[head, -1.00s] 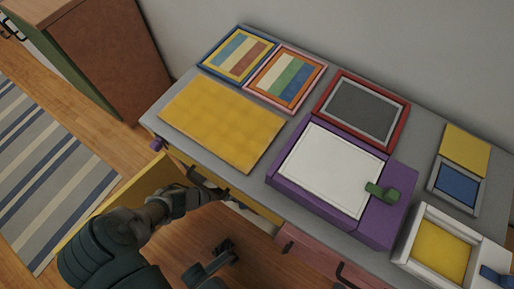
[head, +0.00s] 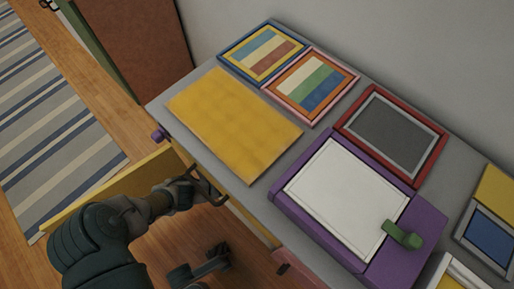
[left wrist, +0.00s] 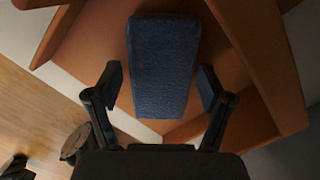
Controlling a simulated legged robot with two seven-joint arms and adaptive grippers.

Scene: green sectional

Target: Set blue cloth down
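The blue cloth (left wrist: 163,65) shows in the left wrist view as a dark blue, block-like shape in front of orange-brown panels. It lies between the two fingers of my left gripper (left wrist: 161,80). The fingers are spread, with a narrow gap visible on each side of the cloth. In the head view my left arm reaches to the desk's front edge, with the left gripper (head: 207,187) beside a yellow panel (head: 115,190). I cannot make out the cloth there.
The grey desk (head: 160,102) carries a yellow mat (head: 235,122), two striped frames, a red-framed grey panel (head: 392,122) and a purple box (head: 425,225) with a white top and green handle. A striped rug (head: 55,120) lies on the floor at left.

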